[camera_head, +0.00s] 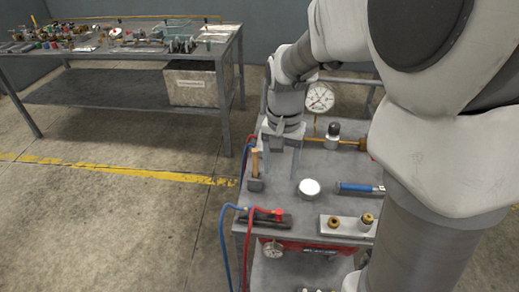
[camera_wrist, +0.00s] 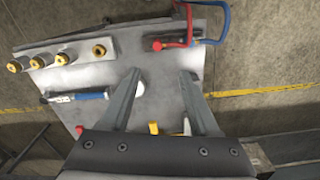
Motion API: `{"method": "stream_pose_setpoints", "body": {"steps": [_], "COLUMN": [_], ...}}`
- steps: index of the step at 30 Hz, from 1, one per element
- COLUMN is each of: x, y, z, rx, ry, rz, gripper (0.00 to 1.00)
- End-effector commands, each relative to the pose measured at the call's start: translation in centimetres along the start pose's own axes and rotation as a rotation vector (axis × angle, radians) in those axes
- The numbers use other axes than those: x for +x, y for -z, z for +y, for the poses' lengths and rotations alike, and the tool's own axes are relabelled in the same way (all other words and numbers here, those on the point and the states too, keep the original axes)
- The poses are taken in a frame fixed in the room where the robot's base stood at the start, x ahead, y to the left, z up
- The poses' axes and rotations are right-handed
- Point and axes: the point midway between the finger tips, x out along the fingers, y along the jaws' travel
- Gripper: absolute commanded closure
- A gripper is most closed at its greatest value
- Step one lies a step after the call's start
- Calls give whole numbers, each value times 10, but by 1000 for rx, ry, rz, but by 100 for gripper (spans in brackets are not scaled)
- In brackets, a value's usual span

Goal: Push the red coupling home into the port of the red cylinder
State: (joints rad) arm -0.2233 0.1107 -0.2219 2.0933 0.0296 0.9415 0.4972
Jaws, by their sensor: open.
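The red coupling (camera_head: 277,214) lies at the end of a red hose on a dark rest at the cart's front left corner. It also shows in the wrist view (camera_wrist: 158,44), beyond my fingertips. My gripper (camera_head: 282,168) points down above the cart top, behind the coupling and apart from it. In the wrist view its two fingers (camera_wrist: 159,75) are spread and nothing is between them. A red body (camera_head: 310,246) shows under the cart's front edge; I cannot tell whether it is the red cylinder. No port on it can be made out.
A blue hose (camera_head: 224,240) hangs beside the red one. The cart top (camera_head: 290,232) carries a hammer (camera_head: 255,172), a round white lid (camera_head: 309,188), a blue-handled tool (camera_head: 358,188) and a pale block (camera_head: 345,229) with brass fittings. A cluttered bench (camera_head: 95,84) stands behind left.

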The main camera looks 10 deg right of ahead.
Motion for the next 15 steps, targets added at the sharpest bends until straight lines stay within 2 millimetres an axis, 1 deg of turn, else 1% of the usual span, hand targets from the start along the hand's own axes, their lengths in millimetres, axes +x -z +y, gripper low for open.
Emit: {"method": "stream_pose_setpoints", "body": {"steps": [5,8,11,15], "x": [0,5,20,51], "y": [0,0,0,-1], "z": [0,0,0,1], "rx": [0,-1,-1,1], "ry": [0,0,-2,-2], "rz": [0,-1,-3,-4], "gripper": [38,38,38,38]}}
